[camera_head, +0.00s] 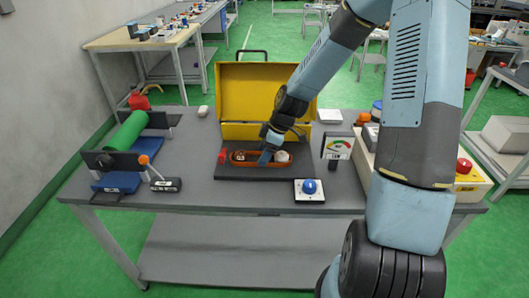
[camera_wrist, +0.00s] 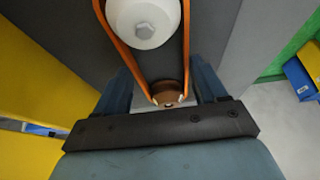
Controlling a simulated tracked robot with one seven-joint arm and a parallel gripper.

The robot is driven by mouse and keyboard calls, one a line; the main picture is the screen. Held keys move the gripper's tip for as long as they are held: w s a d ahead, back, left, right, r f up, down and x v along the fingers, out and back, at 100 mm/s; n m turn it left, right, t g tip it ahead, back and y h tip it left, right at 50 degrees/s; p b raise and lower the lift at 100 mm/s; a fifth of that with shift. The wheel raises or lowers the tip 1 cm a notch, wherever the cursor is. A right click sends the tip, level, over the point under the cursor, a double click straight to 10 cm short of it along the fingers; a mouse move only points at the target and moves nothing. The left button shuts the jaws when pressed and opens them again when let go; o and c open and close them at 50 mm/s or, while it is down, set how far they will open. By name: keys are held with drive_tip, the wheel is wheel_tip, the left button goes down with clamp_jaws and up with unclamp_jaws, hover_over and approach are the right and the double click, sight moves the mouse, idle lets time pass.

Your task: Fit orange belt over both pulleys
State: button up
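The orange belt (camera_wrist: 186,45) lies around the white pulley (camera_wrist: 144,18), one strand on each side, and both strands run to the brown pulley (camera_wrist: 168,90). In the head view the belt (camera_head: 262,164) forms a long loop on the dark board (camera_head: 222,171), with the white pulley (camera_head: 282,156) at the right. My gripper (camera_wrist: 162,88) is low over the board, its fingers spread apart on either side of the brown pulley.
An open yellow toolbox (camera_head: 240,95) stands close behind the board. A red part (camera_head: 223,156) sits at the board's left end. A blue knob (camera_head: 309,187) and a gauge (camera_head: 337,147) stand at the right. A green roller (camera_head: 125,131) is at the left.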

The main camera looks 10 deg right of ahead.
drive_tip(key=o, duration=0.4)
drive_tip(key=v, duration=1.3)
drive_tip(key=shift+r, duration=0.4)
drive_tip(key=s+d+r+m+t+h, duration=0.1)
drive_tip(key=s+d+r+m, duration=0.1)
drive_tip(key=s+r+m, duration=0.3)
drive_tip(key=s+d+r+m+t+h, duration=0.2)
drive_tip(key=s+r+m, duration=0.3)
drive_tip(key=s, duration=0.6)
drive_tip(key=s+d+r+m+t+h, duration=0.1)
drive_tip(key=s+d+r+m, duration=0.2)
drive_tip(key=s+r+m, duration=0.2)
drive_tip(key=shift+s+r+m+t+h, duration=0.3)
drive_tip(key=shift+s+r+m+t, duration=0.1)
drive_tip(key=shift+s+r, duration=1.45)
